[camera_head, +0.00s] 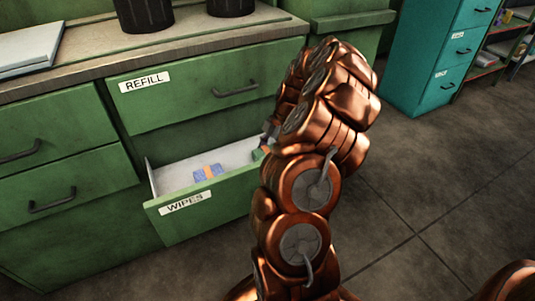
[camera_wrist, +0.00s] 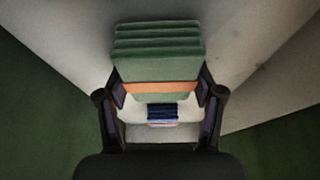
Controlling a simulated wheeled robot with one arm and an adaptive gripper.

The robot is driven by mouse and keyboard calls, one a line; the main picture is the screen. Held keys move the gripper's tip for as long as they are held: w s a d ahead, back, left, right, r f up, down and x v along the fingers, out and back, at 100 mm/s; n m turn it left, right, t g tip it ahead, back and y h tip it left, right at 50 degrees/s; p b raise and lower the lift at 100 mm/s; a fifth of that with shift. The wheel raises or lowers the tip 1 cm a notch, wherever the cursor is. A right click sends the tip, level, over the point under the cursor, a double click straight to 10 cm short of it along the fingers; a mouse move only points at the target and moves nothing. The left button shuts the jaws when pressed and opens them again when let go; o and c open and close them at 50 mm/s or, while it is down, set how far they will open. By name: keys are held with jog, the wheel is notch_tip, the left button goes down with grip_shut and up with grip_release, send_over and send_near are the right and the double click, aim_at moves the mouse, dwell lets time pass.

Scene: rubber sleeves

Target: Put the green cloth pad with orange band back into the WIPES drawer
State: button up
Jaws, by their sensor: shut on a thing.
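The WIPES drawer (camera_head: 222,203) is pulled open, with its white label on the green front. My gripper (camera_wrist: 160,100) is shut on the green cloth pad with orange band (camera_wrist: 158,50). The fingers sit on both sides of the pad near its orange band. In the head view a small part of the green pad (camera_head: 260,153) shows at the right part of the open drawer, beside my arm. My arm hides most of the gripper there. I cannot tell whether the pad touches the drawer floor.
A blue pad with an orange band (camera_head: 208,172) lies in the drawer; it also shows in the wrist view (camera_wrist: 163,111). The closed REFILL drawer (camera_head: 195,90) is just above. A teal cabinet (camera_head: 435,55) stands at the back right. The floor at right is clear.

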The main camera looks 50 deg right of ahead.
jog(key=shift+f, duration=0.2)
jog(key=o, duration=1.1)
jog(key=shift+r, duration=0.1)
jog(key=p+v, duration=0.3)
jog(key=v, duration=0.9)
